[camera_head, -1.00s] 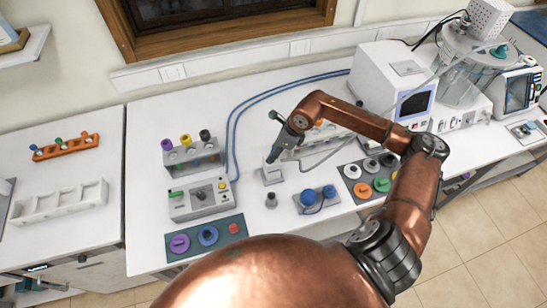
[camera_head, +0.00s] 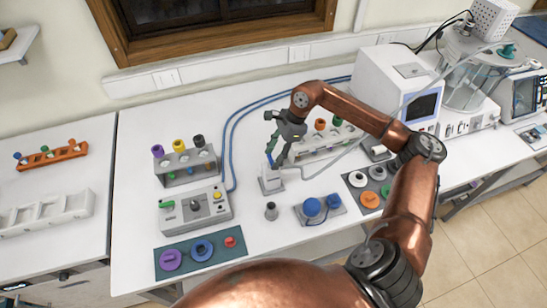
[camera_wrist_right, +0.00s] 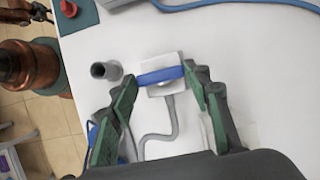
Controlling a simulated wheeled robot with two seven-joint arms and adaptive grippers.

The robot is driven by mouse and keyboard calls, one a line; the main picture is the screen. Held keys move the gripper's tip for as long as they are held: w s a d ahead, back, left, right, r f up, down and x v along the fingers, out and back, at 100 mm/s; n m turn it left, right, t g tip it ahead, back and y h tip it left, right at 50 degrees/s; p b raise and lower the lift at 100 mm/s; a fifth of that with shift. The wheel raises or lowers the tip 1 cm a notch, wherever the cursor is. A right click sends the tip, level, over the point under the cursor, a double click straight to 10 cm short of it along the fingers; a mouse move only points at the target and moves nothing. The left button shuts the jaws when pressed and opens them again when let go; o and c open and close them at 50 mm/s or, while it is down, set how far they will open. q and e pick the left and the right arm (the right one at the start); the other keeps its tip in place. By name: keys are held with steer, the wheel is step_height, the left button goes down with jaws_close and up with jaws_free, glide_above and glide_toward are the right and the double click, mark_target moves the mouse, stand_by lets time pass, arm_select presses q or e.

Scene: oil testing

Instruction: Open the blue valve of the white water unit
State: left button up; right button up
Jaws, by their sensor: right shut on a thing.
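The white water unit (camera_head: 272,184) is a small white block on the bench, left of centre in the head view. In the right wrist view its pale top (camera_wrist_right: 170,60) shows with a grey hose running from it. Its blue valve (camera_wrist_right: 162,75) is a bar handle lying across the top. My right gripper (camera_head: 276,160) is over the unit. In the right wrist view its two green-padded fingers (camera_wrist_right: 160,79) are at the two ends of the blue bar and grip it. The head view shows only a little blue between the fingers.
A small grey cylinder (camera_head: 271,211) stands close in front of the unit. A blue-knobbed grey block (camera_head: 333,206) is to its right, a control box (camera_head: 195,213) to its left, and a rack (camera_head: 318,149) behind. Blue hoses (camera_head: 226,140) run along the bench at the back left.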

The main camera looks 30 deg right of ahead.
stand_by(0.4)
steer(key=o, duration=1.2)
steer(key=shift+c, duration=0.2)
steer(key=v, duration=1.2)
steer(key=shift+r, duration=0.1)
